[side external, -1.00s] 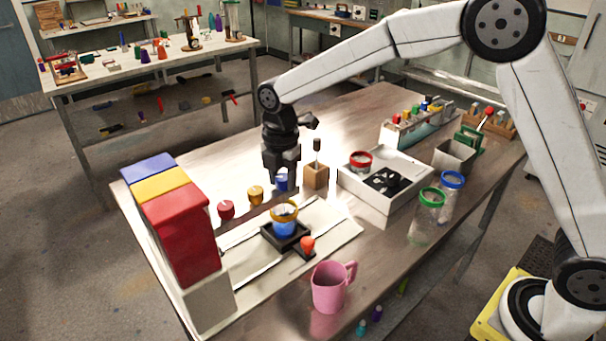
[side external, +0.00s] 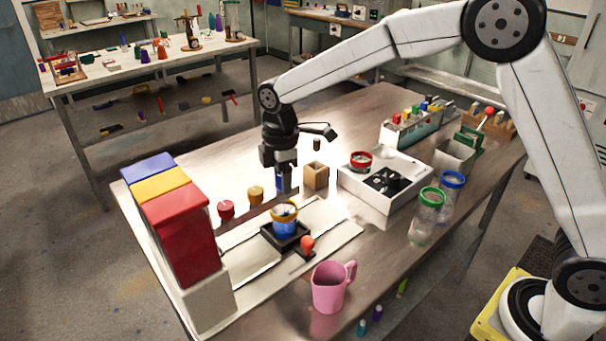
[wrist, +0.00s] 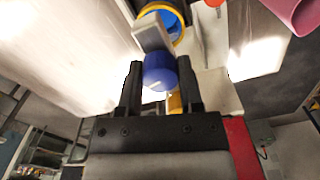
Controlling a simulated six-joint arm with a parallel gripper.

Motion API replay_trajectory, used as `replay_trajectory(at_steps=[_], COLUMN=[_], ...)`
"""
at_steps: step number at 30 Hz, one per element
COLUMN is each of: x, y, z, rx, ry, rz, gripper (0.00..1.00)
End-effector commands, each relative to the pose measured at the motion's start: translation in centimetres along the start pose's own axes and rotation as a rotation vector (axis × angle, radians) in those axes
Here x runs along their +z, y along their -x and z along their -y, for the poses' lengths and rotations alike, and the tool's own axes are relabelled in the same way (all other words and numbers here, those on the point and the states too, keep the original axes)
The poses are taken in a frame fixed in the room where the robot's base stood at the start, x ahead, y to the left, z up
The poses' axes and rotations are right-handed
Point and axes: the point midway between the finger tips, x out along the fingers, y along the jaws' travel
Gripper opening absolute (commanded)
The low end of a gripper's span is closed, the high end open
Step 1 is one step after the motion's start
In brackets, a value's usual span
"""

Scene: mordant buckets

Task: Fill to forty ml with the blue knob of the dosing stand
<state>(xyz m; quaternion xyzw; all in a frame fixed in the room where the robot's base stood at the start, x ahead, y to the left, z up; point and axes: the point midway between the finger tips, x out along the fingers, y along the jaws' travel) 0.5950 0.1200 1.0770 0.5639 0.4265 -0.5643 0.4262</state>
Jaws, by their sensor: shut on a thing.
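My gripper (side external: 284,188) points down behind the yellow-rimmed vessel, at the dosing stand. In the wrist view my gripper (wrist: 158,85) has a finger on each side of the round blue knob (wrist: 158,70) and is shut on it. A grey block (wrist: 152,32) shows just beyond the knob. In the side view the blue knob (side external: 279,182) is mostly hidden by the fingers. The vessel (side external: 284,211) stands upright on a black base, with blue inside; it also shows in the wrist view (wrist: 176,22). I cannot read its level or any marks.
A red knob (side external: 226,210) and a yellow knob (side external: 255,195) stand left of my gripper. Blue, yellow and red tanks (side external: 180,220) rise at the left. A wooden block (side external: 316,176), white tray (side external: 350,190) and pink mug (side external: 330,288) are nearby.

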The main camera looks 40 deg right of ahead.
Motion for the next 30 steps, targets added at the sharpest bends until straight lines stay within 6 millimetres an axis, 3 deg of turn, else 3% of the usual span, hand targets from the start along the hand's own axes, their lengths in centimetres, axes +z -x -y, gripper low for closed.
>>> replay_trajectory(at_steps=[12, 21, 22, 24, 30], x=[-0.08, -0.07, -0.07, -0.06, -0.03], y=[0.26, 0.24, 0.23, 0.2, 0.1], z=[-0.13, -0.13, -0.12, -0.11, -0.05], rx=[0.006, 0.005, 0.005, 0.005, 0.002], ry=[-0.286, -0.311, -0.31, -0.31, -0.308], rz=[-0.004, -0.004, -0.004, -0.004, -0.002], gripper=[0.04, 0.04, 0.56, 0.76, 0.76])
